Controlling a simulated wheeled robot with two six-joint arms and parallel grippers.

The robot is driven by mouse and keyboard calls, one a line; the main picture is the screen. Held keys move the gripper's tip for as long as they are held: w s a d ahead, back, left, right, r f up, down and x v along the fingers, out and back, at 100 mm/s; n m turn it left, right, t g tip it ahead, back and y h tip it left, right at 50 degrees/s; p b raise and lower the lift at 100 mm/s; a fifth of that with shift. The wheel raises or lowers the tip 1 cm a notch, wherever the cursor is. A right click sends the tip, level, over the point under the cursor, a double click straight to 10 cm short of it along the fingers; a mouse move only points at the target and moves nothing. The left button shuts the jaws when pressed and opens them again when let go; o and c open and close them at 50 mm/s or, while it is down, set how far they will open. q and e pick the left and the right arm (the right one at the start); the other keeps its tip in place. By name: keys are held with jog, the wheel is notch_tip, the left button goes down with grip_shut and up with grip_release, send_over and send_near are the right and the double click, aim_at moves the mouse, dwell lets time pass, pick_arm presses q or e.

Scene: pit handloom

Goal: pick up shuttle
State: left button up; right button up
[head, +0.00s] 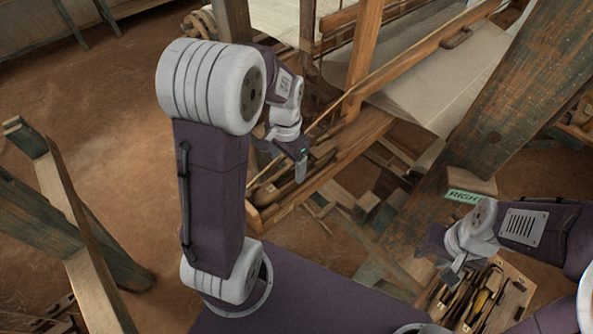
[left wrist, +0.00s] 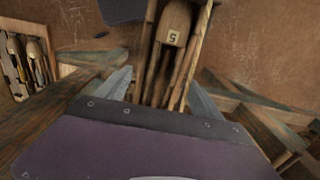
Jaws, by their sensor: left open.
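A brown wooden shuttle (left wrist: 174,24) with a white tag reading 5 lies lengthwise at the top middle of the left wrist view, among long thin wooden pieces. In the head view a shuttle-like wooden piece (head: 265,194) lies at the near end of the loom's long wooden trough. My left gripper (head: 301,170) hangs over that trough, fingers pointing down. In the left wrist view its two grey fingers (left wrist: 160,80) are wide apart on either side of the wooden pieces, holding nothing visible. My right gripper (head: 440,262) is at the lower right; its jaws are unclear.
A tray of wooden tools (head: 468,298) lies below my right gripper and shows in the left wrist view (left wrist: 30,58). Wooden beams (head: 85,240) stand at left. Brown floor (head: 100,120) is clear beyond them.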

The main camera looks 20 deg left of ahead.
aim_at(289, 177)
pick_arm(q)
jog(key=shift+f, duration=0.4)
jog(key=shift+w+a+f, duration=0.1)
jog(key=shift+w+f, duration=0.15)
jog(key=shift+w, duration=0.05)
jog(key=f, duration=0.3)
jog(key=f+p, duration=0.1)
jog(key=f, duration=0.1)
jog(key=shift+w+a, duration=0.15)
jog(key=shift+w, duration=0.1)
jog(key=shift+s+f, duration=0.1)
grip_shut()
notch_tip(289, 177, up, 10)
jog(key=shift+b, duration=0.3)
